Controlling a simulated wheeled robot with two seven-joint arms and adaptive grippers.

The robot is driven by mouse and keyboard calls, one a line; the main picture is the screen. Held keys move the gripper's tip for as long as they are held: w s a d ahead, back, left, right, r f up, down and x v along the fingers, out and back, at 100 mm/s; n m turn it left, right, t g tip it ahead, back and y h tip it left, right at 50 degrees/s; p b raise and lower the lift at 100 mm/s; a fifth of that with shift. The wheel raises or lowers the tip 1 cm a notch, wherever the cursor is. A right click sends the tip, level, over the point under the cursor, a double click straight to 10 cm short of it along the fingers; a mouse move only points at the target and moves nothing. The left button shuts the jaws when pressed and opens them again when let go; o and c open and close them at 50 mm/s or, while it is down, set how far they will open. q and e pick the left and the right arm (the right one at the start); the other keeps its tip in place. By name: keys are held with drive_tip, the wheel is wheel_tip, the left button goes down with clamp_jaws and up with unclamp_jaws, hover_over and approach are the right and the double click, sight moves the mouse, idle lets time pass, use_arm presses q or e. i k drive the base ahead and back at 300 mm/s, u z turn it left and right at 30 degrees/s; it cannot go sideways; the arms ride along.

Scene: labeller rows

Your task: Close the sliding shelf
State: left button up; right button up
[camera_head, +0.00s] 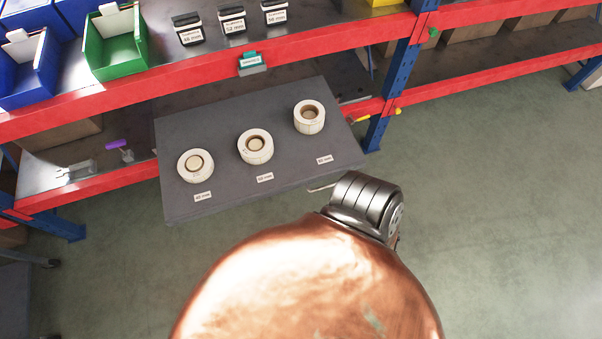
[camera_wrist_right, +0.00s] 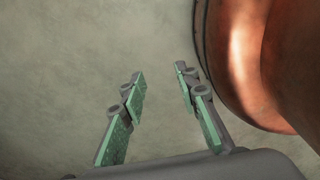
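The sliding shelf (camera_head: 222,122) is a dark grey board pulled out of the lower level of the red and blue rack. It juts over the floor. Three white label rolls stand on it in a diagonal row: left (camera_head: 196,166), middle (camera_head: 255,147) and right (camera_head: 309,117). A small label lies in front of each. A thin light bar (camera_head: 322,187) shows at its front right edge, partly hidden behind my grey arm joint. My right gripper (camera_wrist_right: 160,76) is open and empty above the floor in the right wrist view. My left gripper is not in view.
On the upper shelf stand blue bins (camera_head: 27,70), a green bin (camera_head: 115,45) and three black labelled boxes (camera_head: 233,20). A purple-handled tool (camera_head: 118,145) lies left of the sliding shelf. A blue post (camera_head: 388,95) stands at its right. Floor (camera_head: 490,200) at right is clear.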

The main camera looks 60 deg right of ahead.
sight(298, 159)
drive_tip(key=k, duration=0.35)
drive_tip(key=z, duration=0.95)
